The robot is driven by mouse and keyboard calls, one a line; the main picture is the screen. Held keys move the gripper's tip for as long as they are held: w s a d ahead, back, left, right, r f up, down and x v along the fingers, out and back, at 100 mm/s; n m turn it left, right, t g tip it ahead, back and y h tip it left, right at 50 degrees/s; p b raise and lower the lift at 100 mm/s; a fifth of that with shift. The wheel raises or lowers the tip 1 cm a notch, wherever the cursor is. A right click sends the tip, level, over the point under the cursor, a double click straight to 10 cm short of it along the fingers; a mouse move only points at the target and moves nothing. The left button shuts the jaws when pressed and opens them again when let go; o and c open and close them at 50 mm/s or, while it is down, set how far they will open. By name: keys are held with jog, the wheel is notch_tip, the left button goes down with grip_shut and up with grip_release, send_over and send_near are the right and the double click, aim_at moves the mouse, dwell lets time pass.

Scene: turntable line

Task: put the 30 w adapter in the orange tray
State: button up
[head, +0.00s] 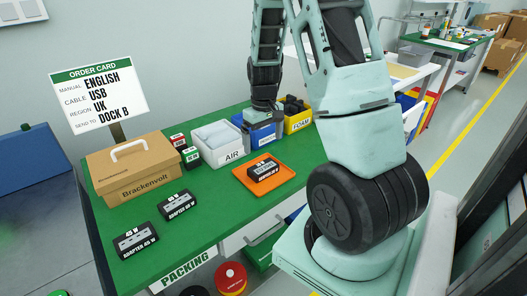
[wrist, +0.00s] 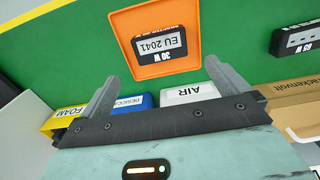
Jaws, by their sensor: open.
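The 30 W adapter (head: 264,168) is a black block with a white label, lying in the orange tray (head: 285,179) on the green bench. In the wrist view the adapter (wrist: 160,46) shows upside down, reading 30 W and EU 2041, inside the rim of the tray (wrist: 120,30). My gripper (wrist: 162,80) is open, with nothing between its fingers, and is apart from the adapter. In the head view my arm's end hangs above the blue bin, behind the tray; the fingertips are hard to make out there.
Two more adapters (head: 177,205) (head: 135,240) lie at the front left of the bench. A cardboard Brackenvolt box (head: 133,168), a white AIR bin (head: 230,156), a blue bin (head: 262,138) and a yellow FOAM bin (head: 299,124) line the back.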

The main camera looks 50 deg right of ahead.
jog(key=a+r+n+y, duration=0.15)
jog(key=a+r, duration=0.25)
jog(key=a, duration=0.8)
jog(key=a+r+n+h, duration=0.1)
jog(key=a+r+n, duration=0.2)
jog(key=a, duration=1)
jog(key=s+a+r+n, duration=0.3)
jog(key=s+a+n, duration=0.2)
jog(key=s+a, duration=1)
jog(key=shift+s+a+r+n, duration=0.2)
jog(key=shift+s+a+n, duration=0.15)
jog(key=shift+s, duration=0.7)
